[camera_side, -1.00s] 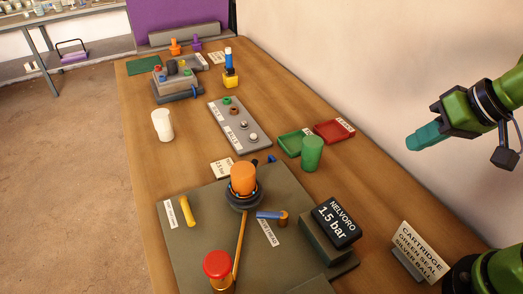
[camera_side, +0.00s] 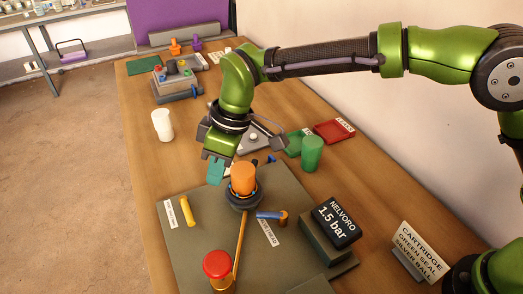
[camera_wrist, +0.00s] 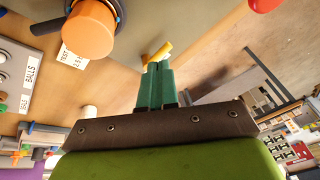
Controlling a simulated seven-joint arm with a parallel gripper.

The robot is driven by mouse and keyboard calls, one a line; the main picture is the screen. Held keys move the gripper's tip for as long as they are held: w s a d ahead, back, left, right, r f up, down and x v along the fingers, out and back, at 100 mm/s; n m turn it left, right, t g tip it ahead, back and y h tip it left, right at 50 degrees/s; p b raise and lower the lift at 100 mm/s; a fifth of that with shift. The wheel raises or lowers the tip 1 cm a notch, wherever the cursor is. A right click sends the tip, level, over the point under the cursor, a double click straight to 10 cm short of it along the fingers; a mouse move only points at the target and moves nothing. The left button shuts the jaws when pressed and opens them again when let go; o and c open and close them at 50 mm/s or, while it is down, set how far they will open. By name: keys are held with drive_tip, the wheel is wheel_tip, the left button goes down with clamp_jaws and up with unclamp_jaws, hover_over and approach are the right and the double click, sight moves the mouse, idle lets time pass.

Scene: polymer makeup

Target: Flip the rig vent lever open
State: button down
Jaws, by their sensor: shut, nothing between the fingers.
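The rig is a dark grey base plate (camera_side: 200,245) with an orange-capped cylinder (camera_side: 243,178) on it. A short yellow lever (camera_side: 188,211) lies at the plate's left, beside a white label (camera_side: 171,213) too small to read. A blue lever (camera_side: 269,215) with an orange-brown pivot sits right of the cylinder, with another label (camera_side: 267,232). My gripper (camera_side: 214,172) is shut and empty, pointing down above the plate's far left part. In the wrist view the yellow lever (camera_wrist: 160,50) shows just beyond the teal fingertips (camera_wrist: 158,68), partly hidden by them; contact is unclear.
A red knob (camera_side: 217,264) stands at the plate's front, with a thin orange rod leading to the cylinder. A "NELVORO 1.5 bar" display (camera_side: 336,222) is at right. A green cup (camera_side: 312,154) and white cup (camera_side: 162,124) stand farther back. The table's left edge is close.

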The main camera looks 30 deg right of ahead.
sight(188, 214)
drive_tip(key=a+n, duration=0.7)
drive_tip(key=a, duration=0.2)
drive_tip(key=shift+w+f+y, duration=0.3)
drive_tip(key=shift+w+f, duration=0.1)
drive_tip(key=x, duration=0.9)
drive_tip(key=shift+s+a+f, duration=0.1)
drive_tip(key=shift+s+f, duration=0.05)
drive_tip(key=shift+f, duration=0.35)
drive_tip(key=shift+d+f, duration=0.15)
drive_tip(key=shift+d, duration=0.8)
drive_tip(key=shift+d+f, duration=0.15)
drive_tip(key=shift+d, duration=0.8)
drive_tip(key=shift+d, duration=0.1)
